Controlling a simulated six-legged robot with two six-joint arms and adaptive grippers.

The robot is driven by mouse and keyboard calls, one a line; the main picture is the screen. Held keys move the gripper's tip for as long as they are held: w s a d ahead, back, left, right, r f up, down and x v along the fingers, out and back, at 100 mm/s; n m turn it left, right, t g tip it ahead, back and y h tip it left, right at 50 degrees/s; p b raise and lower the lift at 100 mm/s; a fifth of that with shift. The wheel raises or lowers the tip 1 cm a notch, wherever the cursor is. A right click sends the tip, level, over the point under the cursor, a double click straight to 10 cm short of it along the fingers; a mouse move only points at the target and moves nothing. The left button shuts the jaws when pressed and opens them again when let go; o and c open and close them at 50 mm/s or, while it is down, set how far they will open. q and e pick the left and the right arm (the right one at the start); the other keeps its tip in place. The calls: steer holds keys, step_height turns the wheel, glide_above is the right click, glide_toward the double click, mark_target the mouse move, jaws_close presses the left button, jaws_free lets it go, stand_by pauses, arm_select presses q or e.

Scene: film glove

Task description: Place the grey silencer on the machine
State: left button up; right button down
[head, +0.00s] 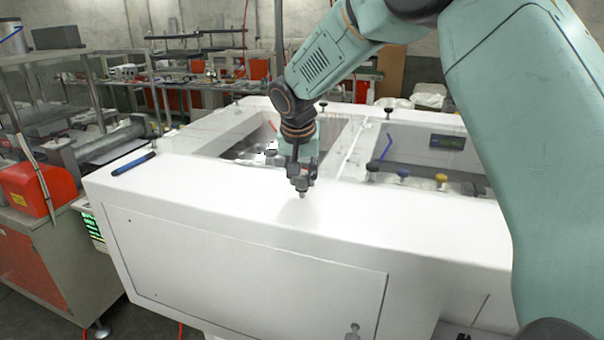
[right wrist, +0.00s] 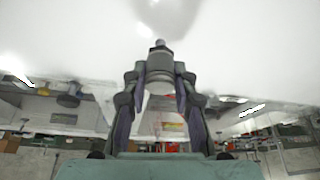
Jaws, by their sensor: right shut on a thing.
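My right gripper (head: 302,183) points down over the white top of the machine (head: 235,190), close to its front edge. It is shut on the grey silencer (head: 303,194), a small part whose tip shows below the fingers. In the right wrist view the silencer (right wrist: 160,60) is a pale grey cylinder with a narrow dark tip, gripped between the two fingers (right wrist: 160,80). The tip is close to the white surface; I cannot tell whether it touches. A soft shadow lies below the gripper. My left gripper is not in view.
A dark blue pen-like object (head: 133,164) lies on the machine's left top. Openings behind the gripper hold fittings, with a blue hose (head: 386,147) and a yellow knob (head: 441,178) at right. A red box (head: 38,187) stands at left. The front top is mostly clear.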

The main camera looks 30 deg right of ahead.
steer(key=shift+w+d+f, duration=0.15)
steer(key=shift+w+f, duration=0.2)
steer(key=shift+f, duration=0.1)
steer(key=c, duration=1.3)
jaws_free()
steer(key=shift+d, duration=0.15)
steer(key=shift+o, duration=1.2)
steer(key=shift+s+a+r, duration=0.25)
steer(key=shift+s, duration=0.05)
steer(key=shift+w+r, duration=0.2)
steer(key=shift+r, duration=0.05)
steer(key=b+v, duration=0.1)
steer(key=v, duration=1)
steer(key=shift+r, duration=0.2)
